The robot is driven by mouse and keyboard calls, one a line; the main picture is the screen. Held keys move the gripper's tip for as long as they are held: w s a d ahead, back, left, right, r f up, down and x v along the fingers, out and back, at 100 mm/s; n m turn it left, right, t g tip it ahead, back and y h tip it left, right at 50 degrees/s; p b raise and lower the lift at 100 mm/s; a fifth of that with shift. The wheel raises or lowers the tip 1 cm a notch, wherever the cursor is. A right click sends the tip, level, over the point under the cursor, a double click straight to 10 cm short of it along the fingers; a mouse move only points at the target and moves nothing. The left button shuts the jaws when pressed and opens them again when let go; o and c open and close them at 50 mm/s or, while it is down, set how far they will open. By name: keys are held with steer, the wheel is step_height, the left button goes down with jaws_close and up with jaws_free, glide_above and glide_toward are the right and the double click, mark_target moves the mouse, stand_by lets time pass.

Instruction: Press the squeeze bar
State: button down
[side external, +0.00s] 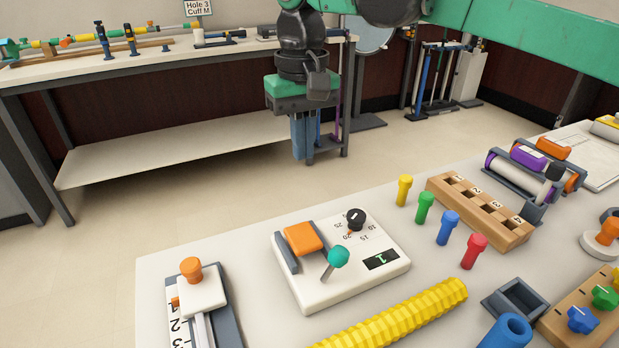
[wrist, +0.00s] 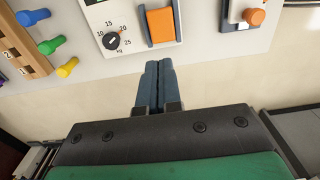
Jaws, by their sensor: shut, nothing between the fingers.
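A white device (side external: 350,268) lies on the near table, with an orange bar (side external: 303,238) between dark side rails, which looks like the squeeze bar. It also has a black dial with numbers, a teal-knobbed lever (side external: 338,258) and a small display with a green digit. In the wrist view the orange bar (wrist: 160,25) is at the top, just beyond my fingertips. My gripper (side external: 303,155) points down with its blue-grey fingers shut and empty. It is apart from the bar, appearing above and beyond it in the side view. The fingers also show in the wrist view (wrist: 158,66).
A slider unit (side external: 203,298) with an orange knob stands left of the device. Colored pegs (side external: 450,227) and a wooden numbered block (side external: 480,210) are to its right. A yellow ridged roller (side external: 400,318) lies in front. A long bench (side external: 150,55) stands behind.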

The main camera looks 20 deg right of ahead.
mark_target(304, 235)
steer(key=shift+f, duration=0.1)
step_height(304, 235, down, 14)
steer(key=shift+r, duration=0.1)
stand_by(0.6)
steer(key=shift+f, duration=1.25)
step_height(304, 235, up, 15)
steer(key=shift+f, duration=0.2)
